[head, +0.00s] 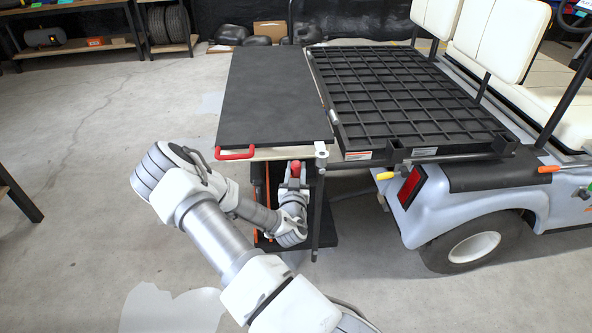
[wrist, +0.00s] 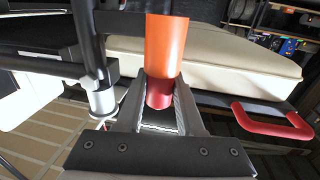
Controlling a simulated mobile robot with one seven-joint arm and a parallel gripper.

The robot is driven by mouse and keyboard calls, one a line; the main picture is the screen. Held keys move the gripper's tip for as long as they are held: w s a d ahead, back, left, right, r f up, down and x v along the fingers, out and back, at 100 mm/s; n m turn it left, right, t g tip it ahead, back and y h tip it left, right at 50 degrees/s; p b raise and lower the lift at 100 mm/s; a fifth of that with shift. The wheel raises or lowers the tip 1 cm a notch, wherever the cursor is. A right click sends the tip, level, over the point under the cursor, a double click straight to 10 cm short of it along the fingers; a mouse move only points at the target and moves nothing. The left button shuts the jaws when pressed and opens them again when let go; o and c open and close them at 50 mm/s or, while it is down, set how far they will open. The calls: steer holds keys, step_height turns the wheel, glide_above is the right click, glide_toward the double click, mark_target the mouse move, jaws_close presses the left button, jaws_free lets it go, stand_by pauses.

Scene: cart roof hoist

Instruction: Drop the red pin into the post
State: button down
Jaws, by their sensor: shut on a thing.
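The red pin shows in the head view (head: 296,169) as a small red top between my fingers. In the wrist view the pin (wrist: 166,50) is a thick cylinder, bright orange-red above and darker red where the jaws hold it. My gripper (head: 294,184) is shut on it below the deck's front edge; its two fingers (wrist: 160,100) flank the pin. The post (head: 320,165) is a dark upright with a pale collar at its top, just right of my gripper and apart from the pin. The pin's far end is hidden.
A black deck panel (head: 275,95) with a red handle (head: 235,154) lies above and left of my gripper. A black grid rack (head: 410,97) and the cart body (head: 470,200) stand to the right. The concrete floor at left is open.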

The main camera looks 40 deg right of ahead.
mark_target(297, 163)
stand_by(0.3)
steer(key=shift+r, duration=0.55)
step_height(297, 163, up, 4)
steer(key=shift+s+f+p, duration=0.1)
steer(key=shift+s+p, duration=0.05)
steer(key=shift+p, duration=0.95)
steer(key=s+d+r+p, duration=0.3)
steer(key=s+d+r, duration=0.25)
steer(key=s, duration=0.45)
steer(key=w+r+b, duration=0.4)
steer(key=w+r, duration=0.2)
steer(key=r, duration=0.1)
steer(key=shift+w+d+r, duration=0.2)
steer(key=shift+d+r, duration=0.15)
steer(key=shift+d, duration=0.1)
steer(key=shift+f+b, duration=0.2)
steer(key=shift+b, duration=0.3)
step_height(297, 163, down, 6)
steer(key=b, duration=0.5)
steer(key=shift+r, duration=0.25)
